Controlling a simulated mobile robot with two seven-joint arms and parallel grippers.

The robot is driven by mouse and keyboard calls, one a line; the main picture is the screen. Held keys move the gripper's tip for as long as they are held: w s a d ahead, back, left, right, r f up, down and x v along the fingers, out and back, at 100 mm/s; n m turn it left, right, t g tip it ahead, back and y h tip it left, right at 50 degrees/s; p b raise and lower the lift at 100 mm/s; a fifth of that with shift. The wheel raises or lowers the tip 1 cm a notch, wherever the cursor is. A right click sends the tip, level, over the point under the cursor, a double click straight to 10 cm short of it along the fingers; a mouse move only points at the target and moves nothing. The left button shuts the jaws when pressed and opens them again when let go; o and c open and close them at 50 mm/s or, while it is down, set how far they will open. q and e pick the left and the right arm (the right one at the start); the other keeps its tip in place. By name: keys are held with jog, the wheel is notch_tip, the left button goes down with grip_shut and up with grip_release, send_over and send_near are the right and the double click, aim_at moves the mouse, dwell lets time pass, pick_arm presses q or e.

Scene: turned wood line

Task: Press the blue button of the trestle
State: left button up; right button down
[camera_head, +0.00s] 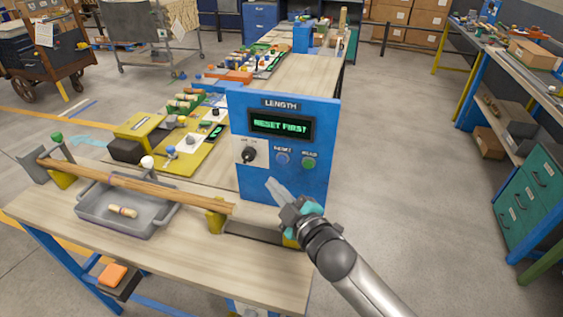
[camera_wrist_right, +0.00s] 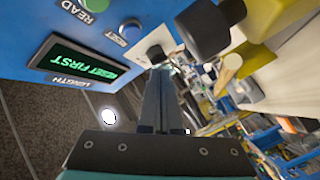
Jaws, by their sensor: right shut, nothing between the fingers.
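The blue panel (camera_head: 287,188) marked LENGTH stands upright on the wooden bench. Its screen (camera_head: 281,125) reads RESET FIRST in green. The blue button (camera_head: 283,159), labelled RESET, sits below the screen, left of the green READ button (camera_head: 309,162). The blue button also shows in the right wrist view (camera_wrist_right: 131,30). My right gripper (camera_head: 269,181) is shut and empty, in front of the panel, its tips below and slightly left of the blue button. In the wrist view its fingers (camera_wrist_right: 159,72) point towards the white knob plate, apart from the button. My left gripper is not in view.
A black knob (camera_head: 249,155) on a white plate is left of the buttons. A wooden rod (camera_head: 130,182) lies across supports above a grey tray (camera_head: 118,221) holding a small turned piece. Floor right of the bench is clear.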

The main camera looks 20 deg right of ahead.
aim_at(282, 159)
jog(key=w+d, duration=0.1)
jog(key=w, duration=0.1)
jog(key=w+d, duration=0.1)
jog(key=w, duration=0.1)
jog(key=shift+d, duration=0.4)
dwell(1.5)
jog(key=shift+w, duration=0.15)
jog(key=shift+w+d, duration=0.2)
jog(key=shift+w, duration=0.05)
jog(key=shift+w+d, duration=0.25)
jog(key=shift+w, duration=0.05)
dwell(0.8)
dwell(0.4)
jog(key=shift+s+a, duration=0.45)
jog(key=shift+s, duration=0.2)
